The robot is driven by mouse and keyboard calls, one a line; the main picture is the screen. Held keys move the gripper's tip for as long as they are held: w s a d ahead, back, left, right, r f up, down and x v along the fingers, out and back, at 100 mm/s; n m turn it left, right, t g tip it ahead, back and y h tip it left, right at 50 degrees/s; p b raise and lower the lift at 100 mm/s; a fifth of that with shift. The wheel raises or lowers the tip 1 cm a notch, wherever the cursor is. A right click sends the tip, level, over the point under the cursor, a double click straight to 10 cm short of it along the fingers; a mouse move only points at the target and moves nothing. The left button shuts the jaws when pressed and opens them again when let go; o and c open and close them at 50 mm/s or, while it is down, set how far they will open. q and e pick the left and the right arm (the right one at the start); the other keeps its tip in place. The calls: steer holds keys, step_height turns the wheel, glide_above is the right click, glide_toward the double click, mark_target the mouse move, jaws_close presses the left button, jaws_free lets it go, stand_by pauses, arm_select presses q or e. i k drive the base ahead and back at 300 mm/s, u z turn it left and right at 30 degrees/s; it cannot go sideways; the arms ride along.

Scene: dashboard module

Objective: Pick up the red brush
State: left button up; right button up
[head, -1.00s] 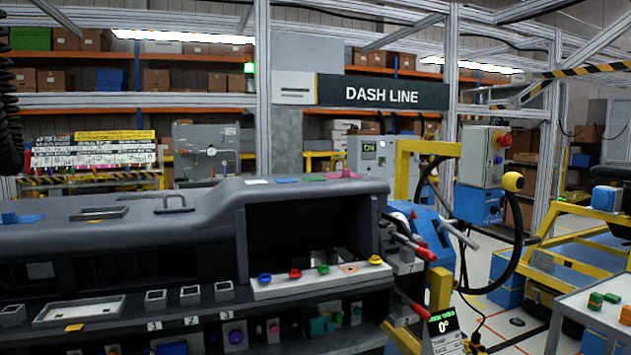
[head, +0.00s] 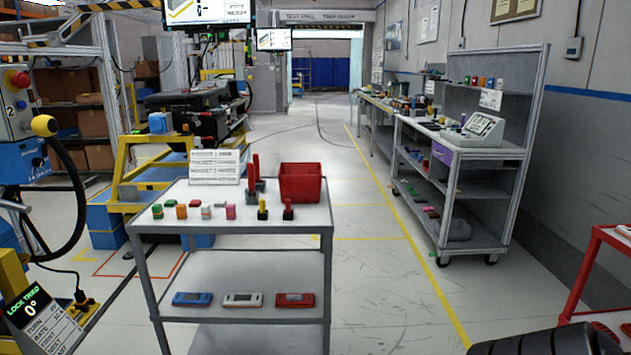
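A small upright piece with a red top and a dark base (head: 288,209) stands at the right front of the top of a grey cart (head: 235,235). It may be the red brush; at this size I cannot be sure. A similar piece with a yellow top (head: 263,209) stands just left of it. Two taller red upright pieces (head: 256,174) rise behind them, beside a red bin (head: 301,182). Neither of my grippers is in view.
Small coloured blocks (head: 182,210) line the cart's left front; a white label stand (head: 215,167) is behind. Its lower shelf holds blue, white and red devices (head: 242,299). A grey shelf unit (head: 470,185) stands right, beyond clear floor (head: 385,285). A red frame (head: 598,262) is far right.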

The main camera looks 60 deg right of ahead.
mark_target(250, 168)
steer(key=z, duration=1.25)
steer(key=i, duration=0.5)
steer(key=u, duration=0.3)
